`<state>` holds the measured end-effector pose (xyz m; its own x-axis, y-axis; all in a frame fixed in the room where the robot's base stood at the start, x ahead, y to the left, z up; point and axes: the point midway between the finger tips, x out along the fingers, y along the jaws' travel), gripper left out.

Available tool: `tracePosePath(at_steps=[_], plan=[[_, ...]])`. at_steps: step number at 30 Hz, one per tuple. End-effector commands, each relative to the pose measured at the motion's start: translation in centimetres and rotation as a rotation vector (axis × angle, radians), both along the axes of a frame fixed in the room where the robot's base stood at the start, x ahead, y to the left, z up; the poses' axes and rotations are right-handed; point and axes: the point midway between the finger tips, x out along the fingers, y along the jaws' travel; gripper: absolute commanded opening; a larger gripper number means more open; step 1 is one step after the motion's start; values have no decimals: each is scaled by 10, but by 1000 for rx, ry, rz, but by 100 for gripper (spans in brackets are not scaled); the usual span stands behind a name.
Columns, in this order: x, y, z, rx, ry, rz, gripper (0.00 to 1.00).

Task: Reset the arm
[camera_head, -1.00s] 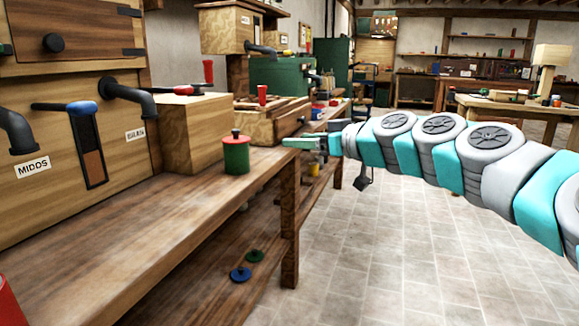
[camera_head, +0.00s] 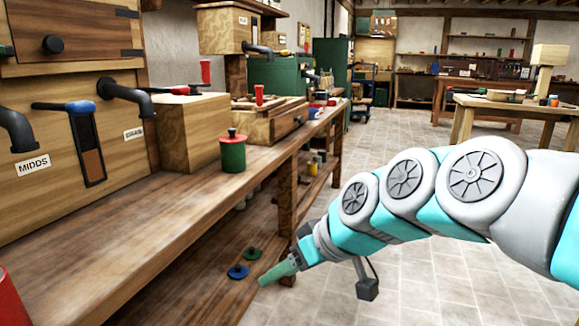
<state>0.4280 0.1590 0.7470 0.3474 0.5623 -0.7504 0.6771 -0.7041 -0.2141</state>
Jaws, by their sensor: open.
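My gripper (camera_head: 279,272) is at the end of my teal and grey arm, low in the head view. It points down and to the left, beside the front of the long wooden bench (camera_head: 130,235). It is open, and nothing shows between its fingers. The fingers appear near the edge of the bench's lower shelf (camera_head: 205,302); I cannot tell whether they touch it.
A green canister (camera_head: 233,152) with a red lid stands on the bench. A blue disc (camera_head: 238,271) and a green disc (camera_head: 253,253) lie on the lower shelf near my gripper. Tiled floor (camera_head: 410,275) is clear to the right. A wooden table (camera_head: 510,110) stands behind.

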Motion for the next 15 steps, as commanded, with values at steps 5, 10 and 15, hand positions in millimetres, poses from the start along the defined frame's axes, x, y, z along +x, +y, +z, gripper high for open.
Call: tracePosePath(at_steps=[5,10,15], plan=[[-84,-52,-79,-210,287,-172,61],[-161,-110,-130,-378,525,-390,61],[-215,-147,-153,-481,677,-560,61]])
